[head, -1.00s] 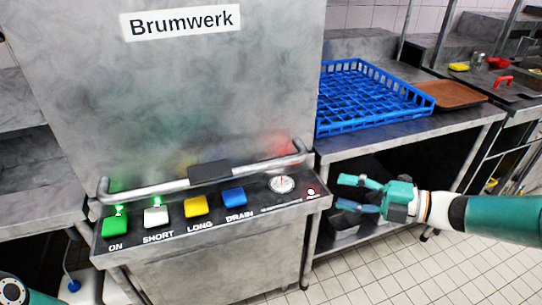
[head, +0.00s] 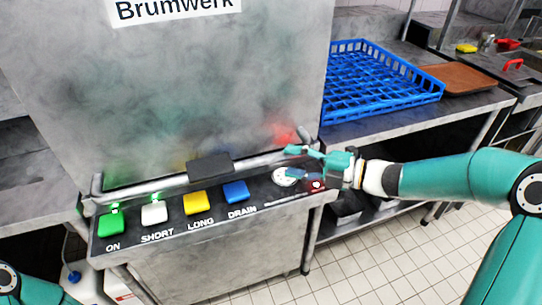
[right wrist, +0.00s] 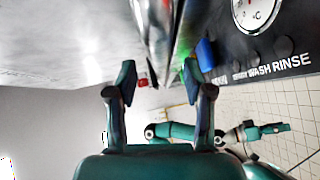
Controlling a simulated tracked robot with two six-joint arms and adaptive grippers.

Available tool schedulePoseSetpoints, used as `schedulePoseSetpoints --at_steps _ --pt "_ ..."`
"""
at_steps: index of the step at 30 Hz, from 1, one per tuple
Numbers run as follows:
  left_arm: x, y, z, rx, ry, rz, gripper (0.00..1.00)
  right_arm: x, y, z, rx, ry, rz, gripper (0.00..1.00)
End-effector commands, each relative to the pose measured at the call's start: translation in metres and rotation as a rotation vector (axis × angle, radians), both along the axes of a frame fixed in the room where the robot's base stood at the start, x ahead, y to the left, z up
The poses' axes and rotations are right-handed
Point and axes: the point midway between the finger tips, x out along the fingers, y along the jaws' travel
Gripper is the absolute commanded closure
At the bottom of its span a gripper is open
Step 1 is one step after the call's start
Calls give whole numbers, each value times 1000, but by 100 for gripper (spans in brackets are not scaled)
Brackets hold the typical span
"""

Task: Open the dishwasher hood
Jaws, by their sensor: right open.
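The dishwasher hood (head: 220,95) is a large grey steel front with a Brumwerk label, and it is down above the control panel. Its handle (head: 140,189) is a steel bar across the lower front with a dark grip (head: 211,168) in the middle. My right gripper (head: 291,163) is open near the bar's right end, over the gauge. In the right wrist view the bar (right wrist: 160,25) runs out ahead, roughly between my open fingers (right wrist: 158,74); contact cannot be told. A small teal gripper, apparently my left (right wrist: 270,128), shows there, its jaws too small to read.
Green, white, yellow and blue buttons (head: 195,203) and a gauge (head: 286,176) lie on the panel below the handle. A blue rack (head: 385,110) and a brown tray (head: 460,78) rest on the counter to the right. Tiled floor (head: 380,265) is open at front right.

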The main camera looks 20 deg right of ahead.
Motion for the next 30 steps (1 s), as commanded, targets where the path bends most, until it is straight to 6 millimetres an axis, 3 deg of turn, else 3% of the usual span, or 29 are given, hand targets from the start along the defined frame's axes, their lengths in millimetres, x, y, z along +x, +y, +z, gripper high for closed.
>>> schedulePoseSetpoints --at_steps 3,9,22,30 --pt "0 0 3 0 0 0 60 15 18 -2 1 0 4 48" --pt "0 0 4 0 0 0 60 32 36 -6 0 -1 2 48" --pt "0 0 5 0 0 0 60 38 41 -8 0 0 -2 48" --pt "0 0 5 0 0 0 60 38 41 -8 0 0 -2 93"
